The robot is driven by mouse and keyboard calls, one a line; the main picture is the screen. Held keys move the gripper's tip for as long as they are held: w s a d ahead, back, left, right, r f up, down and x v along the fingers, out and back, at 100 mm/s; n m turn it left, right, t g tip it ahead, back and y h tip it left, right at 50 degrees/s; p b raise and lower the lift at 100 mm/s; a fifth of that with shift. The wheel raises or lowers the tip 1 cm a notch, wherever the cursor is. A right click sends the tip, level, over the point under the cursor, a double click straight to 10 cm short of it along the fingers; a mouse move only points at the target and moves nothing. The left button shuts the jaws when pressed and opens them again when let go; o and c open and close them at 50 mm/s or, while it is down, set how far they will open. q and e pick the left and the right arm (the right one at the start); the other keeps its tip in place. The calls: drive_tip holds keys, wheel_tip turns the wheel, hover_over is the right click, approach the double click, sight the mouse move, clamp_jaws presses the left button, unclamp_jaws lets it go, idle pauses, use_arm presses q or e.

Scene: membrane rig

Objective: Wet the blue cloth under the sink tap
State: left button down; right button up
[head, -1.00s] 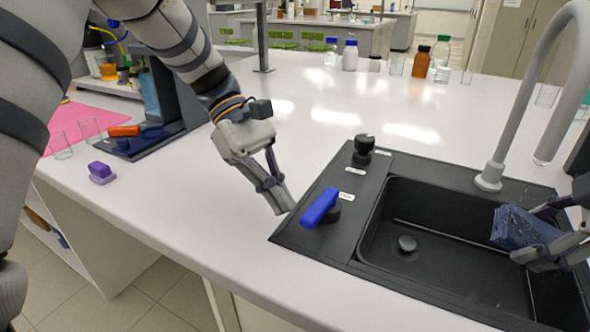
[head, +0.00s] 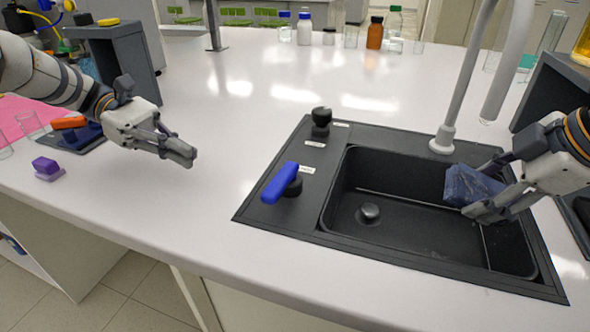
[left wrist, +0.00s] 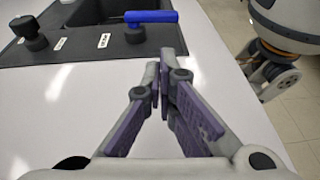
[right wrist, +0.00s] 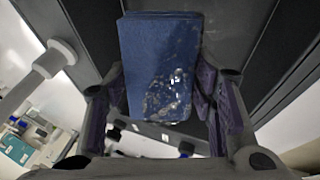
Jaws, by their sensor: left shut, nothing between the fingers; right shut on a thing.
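The blue cloth (head: 466,184) is a folded block over the right part of the black sink (head: 400,222). My right gripper (head: 476,190) is shut on it. In the right wrist view the cloth (right wrist: 160,65) has shiny, droplet-like patches on its lower part. The grey gooseneck tap (head: 464,85) rises behind the basin, its outlet above and behind the cloth; no stream shows. The tap's blue lever (head: 281,182) and a black knob (head: 321,122) sit left of the basin. My left gripper (head: 190,156) is shut and empty over the counter, apart from the lever.
A purple block (head: 46,168), glass beakers and an orange item (head: 68,122) lie at the left. A dark grey stand (head: 118,60) is behind my left gripper. Bottles (head: 375,33) line the back. The counter between my left gripper and the sink is clear.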

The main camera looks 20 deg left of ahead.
sight(256, 203)
use_arm(q)
drive_tip(key=x, duration=0.8)
drive_tip(key=r+x, duration=0.1)
drive_tip(key=x, duration=0.2)
drive_tip(key=shift+d+f, duration=0.1)
drive_tip(key=shift+d, duration=0.45)
use_arm(e)
drive_tip(key=shift+d, duration=0.1)
use_arm(q)
drive_tip(key=shift+d, duration=0.55)
drive_tip(key=shift+s+d, duration=0.25)
drive_tip(key=shift+d, duration=0.35)
drive_tip(key=shift+a, duration=0.1)
use_arm(e)
drive_tip(key=shift+a, duration=0.2)
